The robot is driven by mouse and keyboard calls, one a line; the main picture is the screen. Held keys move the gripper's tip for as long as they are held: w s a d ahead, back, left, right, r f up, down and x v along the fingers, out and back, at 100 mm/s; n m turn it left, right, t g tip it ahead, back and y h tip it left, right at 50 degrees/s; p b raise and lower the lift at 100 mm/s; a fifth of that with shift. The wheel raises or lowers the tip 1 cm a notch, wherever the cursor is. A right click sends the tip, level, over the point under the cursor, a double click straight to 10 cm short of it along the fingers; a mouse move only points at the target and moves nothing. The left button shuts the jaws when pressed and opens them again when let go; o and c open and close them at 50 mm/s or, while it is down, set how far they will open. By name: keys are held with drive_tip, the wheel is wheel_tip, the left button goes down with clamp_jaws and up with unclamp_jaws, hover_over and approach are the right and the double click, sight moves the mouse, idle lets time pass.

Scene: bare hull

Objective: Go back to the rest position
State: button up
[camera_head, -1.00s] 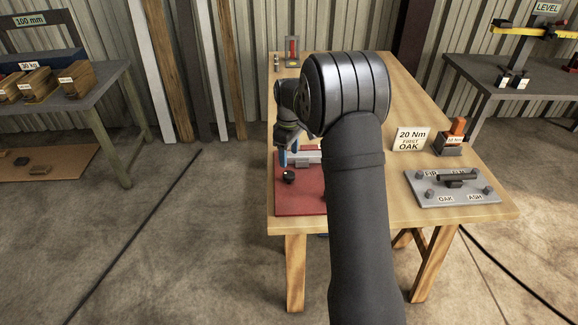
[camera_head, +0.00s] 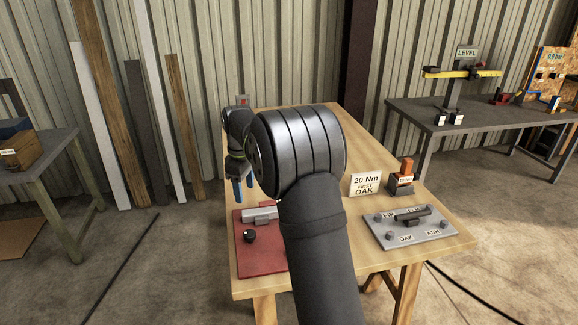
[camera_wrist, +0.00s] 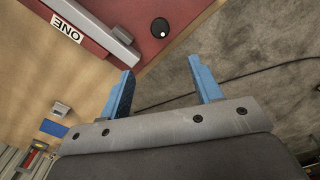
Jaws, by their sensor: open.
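My gripper (camera_head: 243,190) is open and empty, its blue fingers apart, above the left edge of the wooden table (camera_head: 385,150). In the wrist view the two blue fingers of my gripper (camera_wrist: 165,85) stand wide apart with only the table edge and floor beyond them. My dark arm crosses the table in the head view and hides its middle.
A red board (camera_head: 262,262) with a grey bar and a black knob (camera_head: 250,236) lies at the table's front left. A grey plate (camera_head: 410,228) with bolts, a sign (camera_head: 365,186) reading 20 Nm and an orange-topped block (camera_head: 405,170) stand right of my arm.

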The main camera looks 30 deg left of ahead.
sight(249, 233)
wheel_tip(249, 233, down, 17)
drive_tip(key=shift+f, duration=0.15)
idle(0.4)
wheel_tip(249, 233, up, 18)
wheel_tip(249, 233, down, 18)
drive_tip(key=shift+f, duration=0.1)
drive_tip(key=m, duration=0.8)
drive_tip(key=shift+m, duration=0.4)
drive_tip(key=m, duration=0.4)
drive_tip(key=shift+m, duration=0.4)
drive_tip(key=m, duration=0.4)
